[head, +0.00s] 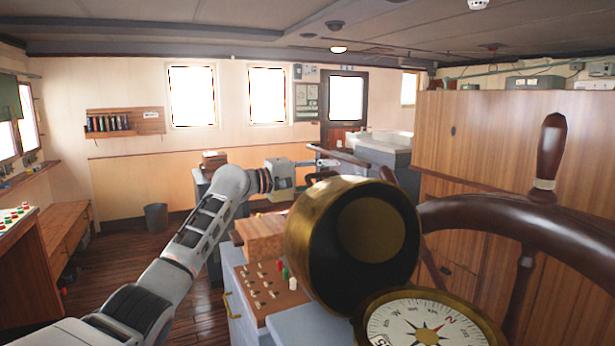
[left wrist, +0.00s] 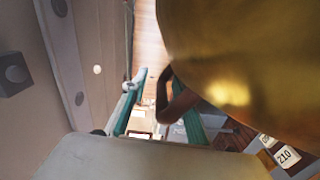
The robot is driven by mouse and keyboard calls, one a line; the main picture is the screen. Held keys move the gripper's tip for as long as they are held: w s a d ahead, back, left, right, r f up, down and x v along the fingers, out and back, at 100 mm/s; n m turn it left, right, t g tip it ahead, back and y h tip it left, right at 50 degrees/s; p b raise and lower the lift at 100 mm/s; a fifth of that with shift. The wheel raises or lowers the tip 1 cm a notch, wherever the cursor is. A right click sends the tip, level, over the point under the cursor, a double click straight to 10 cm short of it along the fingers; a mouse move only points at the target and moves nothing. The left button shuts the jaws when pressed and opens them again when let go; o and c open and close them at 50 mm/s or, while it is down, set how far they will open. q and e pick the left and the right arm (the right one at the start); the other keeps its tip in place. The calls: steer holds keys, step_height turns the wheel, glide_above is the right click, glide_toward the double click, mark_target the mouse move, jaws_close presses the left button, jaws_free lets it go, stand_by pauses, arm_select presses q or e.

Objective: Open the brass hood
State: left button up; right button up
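The brass hood (head: 300,235) stands tilted up in the middle of the head view, with its dark hollow facing me. The compass dial (head: 428,325) shows uncovered below it. In the left wrist view the hood's gold surface (left wrist: 235,65) fills the upper right. A brown curved piece, seemingly a handle (left wrist: 178,104), is beside the hood and overlaps one finger. My left arm reaches past the hood's left side. My left gripper (head: 325,163) is beyond it; in the wrist view its fingers (left wrist: 152,80) are apart. Whether it touches the handle I cannot tell. My right gripper is out of view.
A wooden steering wheel (head: 490,215) is close on the right. A console with switches (head: 270,290) stands left of the hood. A bin (head: 156,217) and a bench (head: 65,235) are at the left. The floor (head: 110,260) between bench and console is clear.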

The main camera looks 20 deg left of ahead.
arm_select(q)
steer(key=v, duration=1.1)
steer(key=shift+r, duration=0.2)
steer(key=shift+a, duration=0.2)
steer(key=shift+d, duration=0.1)
